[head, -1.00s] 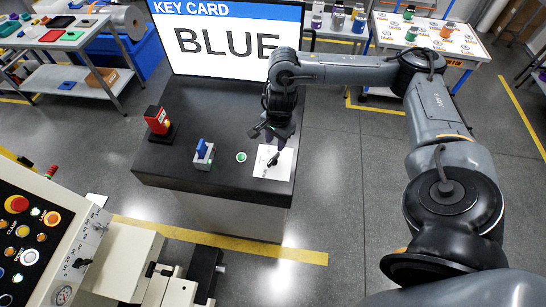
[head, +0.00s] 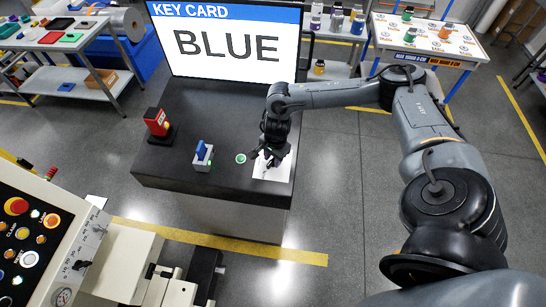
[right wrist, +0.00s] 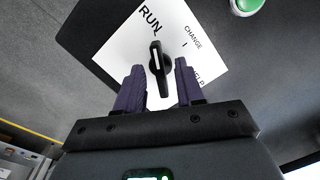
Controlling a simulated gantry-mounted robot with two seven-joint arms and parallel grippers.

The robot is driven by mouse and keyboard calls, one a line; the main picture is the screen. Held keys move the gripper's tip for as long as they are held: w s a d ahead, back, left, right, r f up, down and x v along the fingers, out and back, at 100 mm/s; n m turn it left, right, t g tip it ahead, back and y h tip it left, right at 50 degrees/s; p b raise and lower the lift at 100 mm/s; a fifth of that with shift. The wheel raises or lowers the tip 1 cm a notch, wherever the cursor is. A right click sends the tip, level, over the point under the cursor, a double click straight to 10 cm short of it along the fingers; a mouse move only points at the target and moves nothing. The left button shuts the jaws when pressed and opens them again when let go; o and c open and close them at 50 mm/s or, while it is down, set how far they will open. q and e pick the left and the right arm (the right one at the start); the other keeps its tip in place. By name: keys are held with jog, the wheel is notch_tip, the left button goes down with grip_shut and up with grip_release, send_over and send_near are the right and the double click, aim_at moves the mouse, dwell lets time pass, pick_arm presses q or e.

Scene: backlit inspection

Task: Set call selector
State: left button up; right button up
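The call selector (right wrist: 160,66) is a black knob on a white plate (right wrist: 110,55) printed RUN, CHANGE and HELP. Its white mark points toward RUN in the right wrist view. In the head view the plate (head: 272,174) lies on the right of the dark table, and the gripper largely hides the knob. My right gripper (head: 270,157) is over the plate. In the right wrist view its two dark fingers (right wrist: 158,86) are apart, one on each side of the knob's near end; contact is not visible. My left gripper is not in view.
A green button (head: 241,158) sits just left of the plate. Left of it are a grey unit with a blue upright piece (head: 202,151) and a red device (head: 156,122). A screen (head: 228,45) behind reads KEY CARD BLUE. A control panel (head: 35,235) stands at lower left.

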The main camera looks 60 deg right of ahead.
grip_shut()
